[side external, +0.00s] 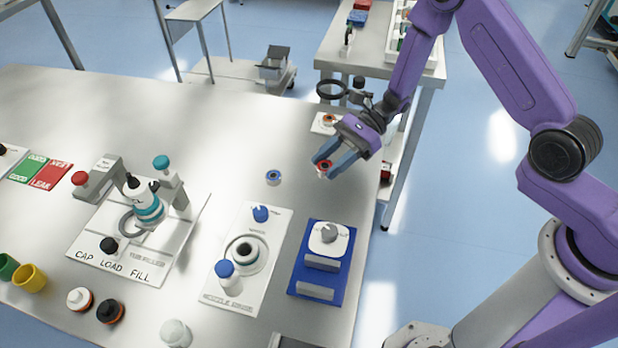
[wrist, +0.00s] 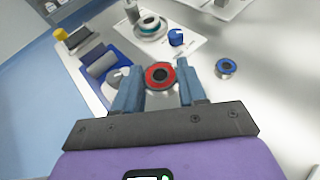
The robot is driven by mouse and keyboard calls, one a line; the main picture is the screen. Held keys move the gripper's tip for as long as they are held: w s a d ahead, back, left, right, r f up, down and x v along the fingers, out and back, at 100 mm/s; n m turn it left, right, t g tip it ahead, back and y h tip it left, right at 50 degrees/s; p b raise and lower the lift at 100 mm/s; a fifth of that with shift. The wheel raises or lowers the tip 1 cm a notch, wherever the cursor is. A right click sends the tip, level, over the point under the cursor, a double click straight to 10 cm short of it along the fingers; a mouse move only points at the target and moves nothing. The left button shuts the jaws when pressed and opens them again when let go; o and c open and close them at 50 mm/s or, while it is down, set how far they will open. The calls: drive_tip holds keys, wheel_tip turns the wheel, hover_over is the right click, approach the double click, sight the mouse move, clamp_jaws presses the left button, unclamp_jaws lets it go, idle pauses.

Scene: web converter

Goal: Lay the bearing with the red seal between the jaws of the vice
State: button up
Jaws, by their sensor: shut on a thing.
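The bearing with the red seal (side external: 323,167) is held between the blue fingers of my gripper (side external: 328,164), above the table near its right edge. In the wrist view the red ring with its dark centre (wrist: 160,75) sits between the fingertips (wrist: 160,70). The vice (side external: 322,262) has a blue base, two grey jaws and a white round part with a grey knob. The jaws are apart, with blue showing between them. The vice is nearer the front than my gripper; it also shows at upper left in the wrist view (wrist: 101,65).
A bearing with a blue seal (side external: 273,177) lies on the table left of my gripper. A white plate (side external: 324,124) lies behind it. The nozzle panel (side external: 248,255) is left of the vice, with a blue-capped bottle (side external: 228,275). The filling station (side external: 140,235) is farther left.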

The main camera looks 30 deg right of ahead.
hover_over(309, 186)
wheel_tip(309, 186, down, 6)
drive_tip(key=shift+f, duration=1.6)
drive_tip(key=shift+f, duration=0.1)
drive_tip(key=o, duration=1.1)
